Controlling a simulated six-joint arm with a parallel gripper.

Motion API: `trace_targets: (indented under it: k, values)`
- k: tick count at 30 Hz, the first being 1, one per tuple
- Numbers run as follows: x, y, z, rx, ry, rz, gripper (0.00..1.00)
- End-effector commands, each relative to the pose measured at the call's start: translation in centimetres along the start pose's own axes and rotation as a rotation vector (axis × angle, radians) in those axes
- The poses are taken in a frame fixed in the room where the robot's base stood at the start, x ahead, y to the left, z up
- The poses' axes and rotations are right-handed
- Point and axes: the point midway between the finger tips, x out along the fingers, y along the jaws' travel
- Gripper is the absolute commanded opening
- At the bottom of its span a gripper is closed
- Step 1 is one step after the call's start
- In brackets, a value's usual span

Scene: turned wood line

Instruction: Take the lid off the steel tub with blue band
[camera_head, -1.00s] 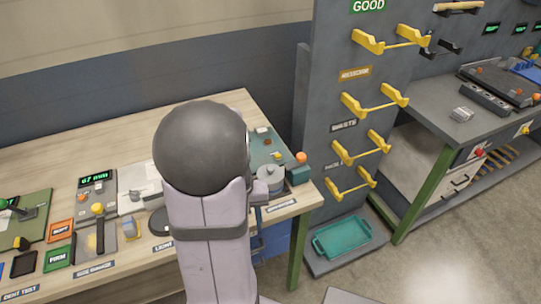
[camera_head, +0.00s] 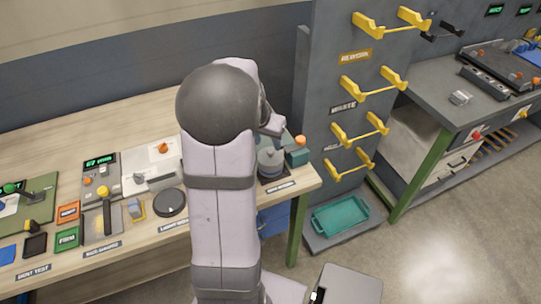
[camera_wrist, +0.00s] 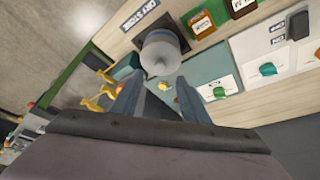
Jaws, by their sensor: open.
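The steel tub with a blue band (camera_head: 270,165) stands on the dark pad at the right end of the wooden bench. A grey lid (camera_wrist: 160,56) covers it in the wrist view, where a bluish rim shows around the tub. My gripper (camera_wrist: 161,97) is open and empty. Its two fingers point toward the tub, which appears beyond and between the tips, apart from them. In the head view my arm hides most of the gripper, and the wrist shows behind and above the tub.
A teal box with an orange knob (camera_head: 297,152) stands close right of the tub. A grey rack with yellow brackets (camera_head: 360,128) rises beyond the bench end. A teal tray (camera_head: 340,216) lies low at its foot. Bench panels with knobs and switches (camera_head: 100,175) lie left.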

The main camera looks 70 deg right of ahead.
Motion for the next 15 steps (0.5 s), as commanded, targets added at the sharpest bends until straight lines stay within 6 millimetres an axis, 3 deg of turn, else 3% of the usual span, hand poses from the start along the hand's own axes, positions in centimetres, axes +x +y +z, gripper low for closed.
trace_targets:
  k: [10,15]
  values:
    - [1.1,0.1,0.1,-0.001,-0.003,0.002,0.42]
    - [2.6,0.1,0.1,-0.002,-0.005,0.002,0.42]
